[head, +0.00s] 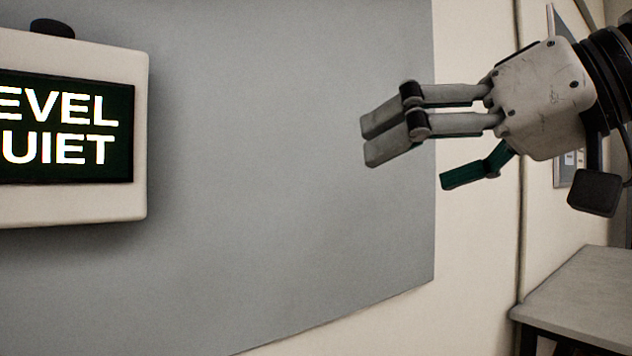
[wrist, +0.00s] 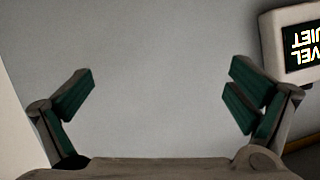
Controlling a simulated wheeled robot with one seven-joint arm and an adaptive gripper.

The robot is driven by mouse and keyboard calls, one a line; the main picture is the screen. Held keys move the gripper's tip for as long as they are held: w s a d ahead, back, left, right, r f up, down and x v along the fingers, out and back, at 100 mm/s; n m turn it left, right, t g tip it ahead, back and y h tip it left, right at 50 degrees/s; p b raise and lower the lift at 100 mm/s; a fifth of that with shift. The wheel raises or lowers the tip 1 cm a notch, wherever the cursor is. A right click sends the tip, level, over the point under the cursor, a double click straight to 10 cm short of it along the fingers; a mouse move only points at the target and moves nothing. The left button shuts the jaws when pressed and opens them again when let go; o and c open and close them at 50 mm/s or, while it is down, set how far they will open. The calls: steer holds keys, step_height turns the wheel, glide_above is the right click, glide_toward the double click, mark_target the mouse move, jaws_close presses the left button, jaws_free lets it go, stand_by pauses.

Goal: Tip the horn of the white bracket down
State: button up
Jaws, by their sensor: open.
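My gripper (head: 422,158) is at the upper right of the head view, in front of a grey wall panel, with its fingers pointing left. Its fingers are spread apart, with nothing between them. In the wrist view my gripper (wrist: 160,95) also shows open, with green pads on both sides and only the grey wall between. I cannot make out a white bracket or its horn in either view.
A white box with a lit screen (head: 60,130) reading "EVEL" and "UIET" is at the left, cut off, with a black knob (head: 52,28) on top. It shows upside down in the wrist view (wrist: 266,42). A table (head: 585,290) stands at lower right. The grey panel (head: 260,200) between is bare.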

steer(key=s+d+f+m+g+h, duration=0.1)
steer(key=s+f+g+h, duration=0.25)
steer(key=f, duration=0.75)
steer(key=s+d+f+m+g+h, duration=0.15)
steer(key=s+f, duration=0.35)
steer(key=f, duration=0.6)
steer(key=s+d+f+m+g+h, duration=0.35)
steer(key=s+d+f+g, duration=0.2)
steer(key=s+f, duration=0.55)
step_height(320, 180, up, 27)
steer(key=d+t+h+p, duration=0.1)
steer(key=t+p, duration=0.3)
steer(key=p, duration=2.2)
steer(key=shift+w+d+n, duration=0.25)
steer(key=shift+w+n, duration=0.05)
steer(key=shift+w, duration=0.05)
steer(key=shift+t, duration=0.25)
